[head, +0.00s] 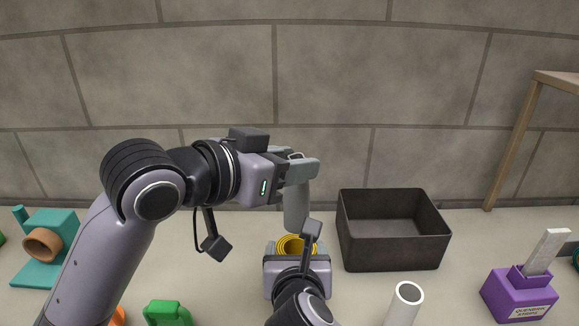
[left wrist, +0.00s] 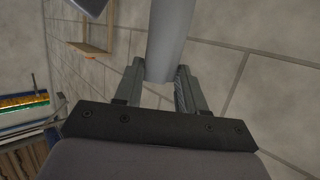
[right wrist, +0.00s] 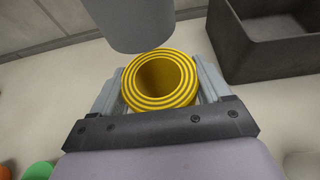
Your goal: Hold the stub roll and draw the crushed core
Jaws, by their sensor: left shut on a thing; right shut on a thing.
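The stub roll (head: 288,243) is a short yellow roll of wound layers. In the right wrist view the roll (right wrist: 187,88) stands between my right gripper's fingers (right wrist: 160,92), which are shut on it. Its middle is an open, empty hole. My right gripper (head: 297,250) also shows low in the head view. The core (head: 296,206) is a grey tube hanging upright above the roll, apart from it. It shows large in the left wrist view (left wrist: 169,40) between the fingertips of my left gripper (left wrist: 160,80). My left gripper (head: 298,170) is shut on its upper end.
A dark open box (head: 394,258) stands right of the roll and looks empty. A white tube (head: 404,304) stands in front of it. A purple block (head: 518,296) is at right, a teal stand (head: 50,250) at left, a green object (head: 166,313) in front.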

